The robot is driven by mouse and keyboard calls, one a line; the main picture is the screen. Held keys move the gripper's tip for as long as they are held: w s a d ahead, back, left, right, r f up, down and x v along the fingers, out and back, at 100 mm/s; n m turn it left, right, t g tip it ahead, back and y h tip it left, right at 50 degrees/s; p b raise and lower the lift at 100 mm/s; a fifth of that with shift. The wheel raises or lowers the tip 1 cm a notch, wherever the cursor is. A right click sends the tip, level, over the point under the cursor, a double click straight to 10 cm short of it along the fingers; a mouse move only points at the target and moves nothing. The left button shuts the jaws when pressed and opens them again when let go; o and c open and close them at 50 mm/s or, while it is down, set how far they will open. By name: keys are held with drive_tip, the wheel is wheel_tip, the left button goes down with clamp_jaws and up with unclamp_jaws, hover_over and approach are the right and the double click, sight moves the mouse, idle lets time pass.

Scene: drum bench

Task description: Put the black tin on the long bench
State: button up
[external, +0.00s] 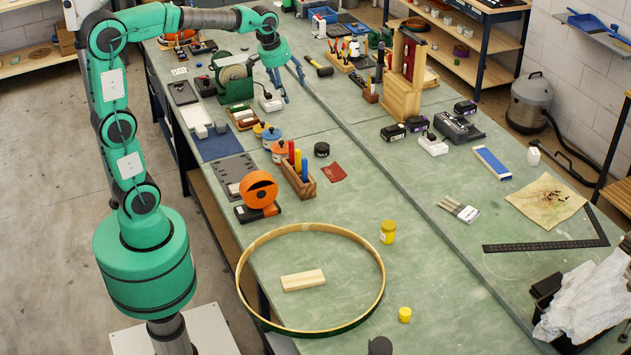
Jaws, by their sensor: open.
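A small round black tin (321,149) sits on the green top of the long bench (350,215), just right of a wooden block holding coloured sticks.
A wooden hoop (243,262) lies on the near bench with a pale wood block (303,280) inside it. An orange tape dispenser (259,190) and the stick block (298,180) stand left of the tin. A yellow jar (388,232) stands nearer.

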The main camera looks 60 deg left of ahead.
drive_tip(key=s+d+f+m, duration=0.1)
drive_tip(key=s+d+m, duration=0.1)
drive_tip(key=s, duration=0.7)
drive_tip(key=s+d+f+m+t, duration=0.1)
drive_tip(key=s+d, duration=0.3)
drive_tip(key=s, duration=0.5)
drive_tip(key=s+d+f+m+t, duration=0.1)
drive_tip(key=s+d, duration=0.3)
drive_tip(key=s, duration=0.6)
drive_tip(key=shift+f+m+h, duration=0.3)
drive_tip(key=shift+f+m, duration=0.55)
drive_tip(key=shift+m, duration=0.05)
wheel_tip(320, 180, down, 7)
drive_tip(key=b, duration=0.7)
